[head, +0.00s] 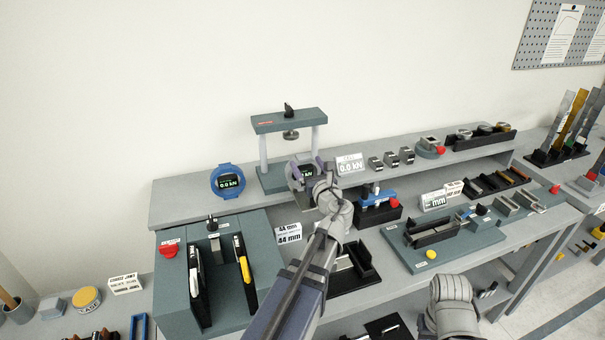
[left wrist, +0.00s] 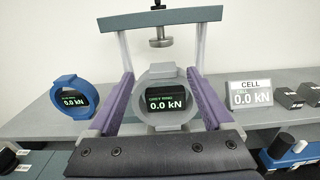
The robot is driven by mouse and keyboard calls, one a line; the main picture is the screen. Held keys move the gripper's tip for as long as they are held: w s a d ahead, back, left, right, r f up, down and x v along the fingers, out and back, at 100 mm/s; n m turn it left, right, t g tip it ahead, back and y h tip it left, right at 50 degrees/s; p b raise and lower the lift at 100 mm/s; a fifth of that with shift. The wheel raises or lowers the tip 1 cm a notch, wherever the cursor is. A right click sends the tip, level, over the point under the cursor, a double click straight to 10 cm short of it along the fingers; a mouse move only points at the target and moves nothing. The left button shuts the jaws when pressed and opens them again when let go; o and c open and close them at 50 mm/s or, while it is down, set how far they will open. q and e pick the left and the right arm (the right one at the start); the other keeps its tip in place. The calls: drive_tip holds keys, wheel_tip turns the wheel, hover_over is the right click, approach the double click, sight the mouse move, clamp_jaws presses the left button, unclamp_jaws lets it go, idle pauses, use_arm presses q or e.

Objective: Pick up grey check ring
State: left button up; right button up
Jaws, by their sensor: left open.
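The grey check ring (left wrist: 165,97), a round grey ring with a dark display reading 0.0 kN, stands upright in the middle of the left wrist view. In the head view, the grey ring (head: 307,172) shows at the small press, partly covered by my gripper. My left gripper (head: 309,170) is open, with its purple fingers on either side of the ring. In the left wrist view, the fingers flank the ring; I cannot tell whether they touch it. My right gripper is out of view.
The press (head: 290,123) rises right behind the ring, with posts on both sides. A blue ring (head: 227,180) stands to the left on the shelf. A cell display (head: 350,164) and several small blocks stand to the right. Bare shelf (head: 180,208) lies at the far left.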

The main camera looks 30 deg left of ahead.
sight(305, 160)
use_arm(q)
drive_tip(key=shift+x, duration=2.75)
drive_tip(key=shift+w+d+f, duration=0.1)
drive_tip(key=shift+d+f, duration=0.05)
drive_tip(key=shift+c, duration=0.2)
drive_tip(key=shift+d, duration=0.1)
clamp_jaws()
